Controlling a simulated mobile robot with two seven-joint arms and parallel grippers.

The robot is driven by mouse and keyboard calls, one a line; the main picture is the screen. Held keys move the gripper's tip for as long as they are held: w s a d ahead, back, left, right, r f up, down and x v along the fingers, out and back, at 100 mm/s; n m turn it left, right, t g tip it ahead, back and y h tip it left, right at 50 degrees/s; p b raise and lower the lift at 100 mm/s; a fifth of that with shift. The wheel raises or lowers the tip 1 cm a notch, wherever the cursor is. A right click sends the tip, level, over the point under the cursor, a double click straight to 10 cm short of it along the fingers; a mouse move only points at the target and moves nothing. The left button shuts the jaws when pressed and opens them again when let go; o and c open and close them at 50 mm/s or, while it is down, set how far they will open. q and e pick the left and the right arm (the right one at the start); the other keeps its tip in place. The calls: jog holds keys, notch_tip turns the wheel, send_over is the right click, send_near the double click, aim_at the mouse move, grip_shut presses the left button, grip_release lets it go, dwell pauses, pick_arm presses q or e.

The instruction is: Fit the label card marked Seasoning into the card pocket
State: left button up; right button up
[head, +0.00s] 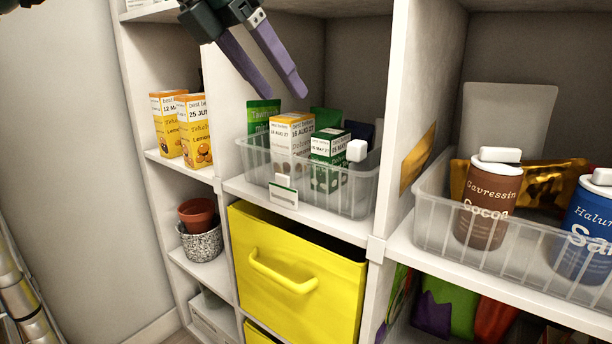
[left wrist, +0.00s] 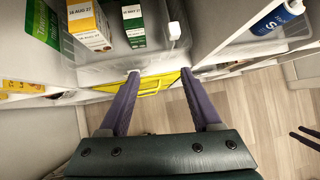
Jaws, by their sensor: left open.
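My left gripper (head: 283,92) is in the upper middle of the head view, open and empty, above the middle bin. In the left wrist view its purple fingers (left wrist: 160,74) are spread apart with nothing between them. A small white holder with a green-edged plate (head: 284,196) is at the front of the middle bin, near the shelf edge. It looks like the card pocket. I cannot make out a card reading Seasoning.
The clear middle bin (head: 350,203) holds several boxes and packets. A yellow drawer (head: 310,312) is below it. Another clear bin (head: 500,260) at right holds a brown Cocoa can (head: 488,205) and a blue can (head: 590,230). A shelf upright (head: 415,90) separates the bins.

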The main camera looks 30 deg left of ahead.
pick_arm(q)
jog(key=s+d+m+h, duration=0.15)
jog(key=d+h, duration=0.55)
jog(key=d, duration=0.8)
jog(key=s+d+r+n+t+h, duration=0.3)
jog(key=d+r+n+t+h, duration=0.1)
jog(key=d+r+h, duration=0.3)
jog(key=w+a+r+n+t+y, duration=0.1)
jog(key=a+n+t+y, duration=0.3)
jog(key=n, duration=0.4)
jog(key=w+a+n+t+y, duration=0.1)
jog(key=a+n+t+y, duration=0.2)
jog(key=n+t, duration=0.35)
jog(key=s+a+f+n+g+y, duration=0.1)
jog(key=a+f+n+g+y, duration=0.1)
jog(key=a+f+n+y, duration=0.35)
jog(key=s+a+f+n+g+y, duration=0.1)
jog(key=a+f+n+g+y, duration=0.1)
jog(key=f+n+y, duration=0.5)
jog(key=s+a+f+n+g, duration=0.1)
jog(key=s+f+n+g, duration=0.4)
jog(key=s+f+g, duration=0.6)
jog(key=s+d+f+n+g+h, duration=0.1)
jog(key=s+d+f+g+h, duration=0.2)
jog(key=s+f, duration=0.5)
jog(key=s, duration=0.4)
jog(key=shift+f, duration=0.35)
jog(key=shift+d, duration=0.1)
